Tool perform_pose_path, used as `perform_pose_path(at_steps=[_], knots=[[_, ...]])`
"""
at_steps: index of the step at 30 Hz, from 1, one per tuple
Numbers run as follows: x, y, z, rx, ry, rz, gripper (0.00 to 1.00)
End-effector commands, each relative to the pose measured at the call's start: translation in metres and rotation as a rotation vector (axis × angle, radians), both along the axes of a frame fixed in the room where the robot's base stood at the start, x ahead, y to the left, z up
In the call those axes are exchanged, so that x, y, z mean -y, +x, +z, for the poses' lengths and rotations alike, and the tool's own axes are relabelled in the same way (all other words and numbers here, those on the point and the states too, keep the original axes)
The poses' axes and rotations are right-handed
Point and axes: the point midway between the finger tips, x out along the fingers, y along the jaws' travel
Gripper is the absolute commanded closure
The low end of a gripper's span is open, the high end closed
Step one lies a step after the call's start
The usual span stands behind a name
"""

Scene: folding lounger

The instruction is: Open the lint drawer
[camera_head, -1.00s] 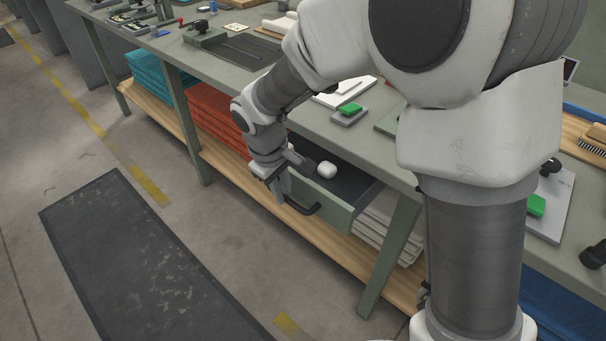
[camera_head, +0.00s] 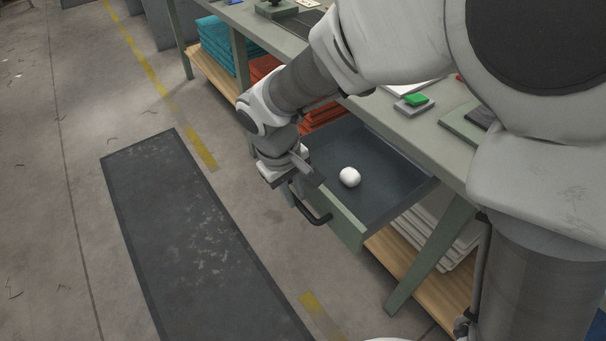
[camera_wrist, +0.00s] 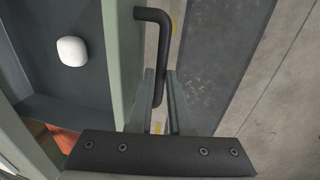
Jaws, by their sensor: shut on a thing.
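The lint drawer (camera_head: 349,222) is a green-fronted drawer with a dark inside, pulled well out from under the workbench. A white rounded lump (camera_head: 349,177) lies in it; it also shows in the wrist view (camera_wrist: 72,51). The black bar handle (camera_head: 318,216) is on the drawer front; in the wrist view the handle (camera_wrist: 153,15) runs down between my fingers. My gripper (camera_wrist: 162,100) is shut on the handle near one end. In the head view my gripper (camera_head: 297,190) is at the drawer front's left end, its fingertips partly hidden.
The green workbench (camera_head: 447,145) has a leg (camera_head: 430,258) right of the drawer. A lower wooden shelf (camera_head: 438,297) holds white folded cloths (camera_head: 440,228), with teal stacks (camera_head: 215,45) farther left. A dark mat (camera_head: 195,235) lies on open floor in front.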

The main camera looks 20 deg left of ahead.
Motion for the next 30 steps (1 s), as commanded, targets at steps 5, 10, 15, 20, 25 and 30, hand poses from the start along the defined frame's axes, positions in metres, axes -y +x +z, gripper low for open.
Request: perform_pose_path(at_steps=[5, 10, 15, 20, 25, 30], knots=[[0.0, 0.001, 0.0, 0.001, 0.002, 0.0, 0.63], [0.0, 0.001, 0.0, 0.001, 0.001, 0.0, 0.53], [0.0, 0.0, 0.001, 0.001, 0.001, 0.0, 0.53], [-0.002, -0.001, 0.015, 0.002, 0.003, 0.001, 0.53], [-0.006, -0.006, 0.05, 0.004, 0.003, 0.0, 0.53], [-0.011, -0.012, 0.093, 0.004, 0.004, 0.001, 0.53]])
